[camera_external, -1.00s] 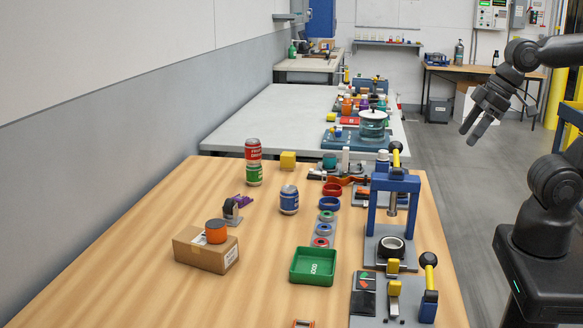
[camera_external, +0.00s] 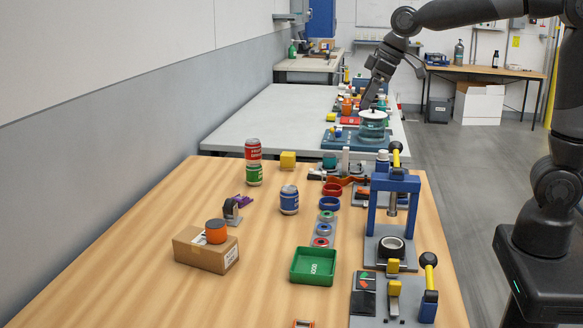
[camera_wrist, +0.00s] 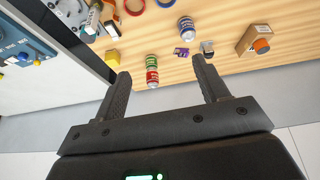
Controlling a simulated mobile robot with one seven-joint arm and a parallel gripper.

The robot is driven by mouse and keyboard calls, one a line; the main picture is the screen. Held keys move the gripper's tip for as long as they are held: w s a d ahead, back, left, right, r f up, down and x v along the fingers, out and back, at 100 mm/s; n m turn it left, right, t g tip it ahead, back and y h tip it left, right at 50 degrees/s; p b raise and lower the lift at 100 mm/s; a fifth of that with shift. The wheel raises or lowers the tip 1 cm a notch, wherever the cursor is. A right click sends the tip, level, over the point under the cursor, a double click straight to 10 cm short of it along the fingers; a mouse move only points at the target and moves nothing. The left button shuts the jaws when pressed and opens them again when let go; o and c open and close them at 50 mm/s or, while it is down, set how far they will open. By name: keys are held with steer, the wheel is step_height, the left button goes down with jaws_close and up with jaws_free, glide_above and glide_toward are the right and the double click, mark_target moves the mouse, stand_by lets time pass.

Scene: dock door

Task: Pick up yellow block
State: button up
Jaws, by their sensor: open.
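A yellow block (camera_external: 288,160) sits on the wooden table, right of a stack of two cans. It also shows in the wrist view (camera_wrist: 112,57), left of the cans and beyond the left finger's tip. My gripper (camera_external: 375,95) is up in the air over the grey table behind, well away from the block. In the wrist view my gripper (camera_wrist: 160,80) is open, with nothing between its two fingers.
The red and green cans (camera_external: 254,162) stand stacked close to the block. A blue can (camera_external: 289,200), a cardboard box (camera_external: 206,250), a green bin (camera_external: 313,266) and a blue press frame (camera_external: 393,210) stand nearer.

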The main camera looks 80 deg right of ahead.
steer(key=w+d+f, duration=0.6)
steer(key=w+d, duration=0.5)
steer(key=w, duration=0.2)
glide_toward(292, 154)
steer(key=d+f, duration=0.1)
steer(key=shift+g, duration=0.3)
steer(key=x, duration=0.6)
steer(key=shift+w+r, duration=0.15)
steer(key=shift+w, duration=0.2)
steer(key=x, duration=0.3)
steer(key=a+x, duration=0.1)
steer(key=x, duration=0.1)
steer(key=shift+w, duration=0.1)
steer(key=c, duration=1.1)
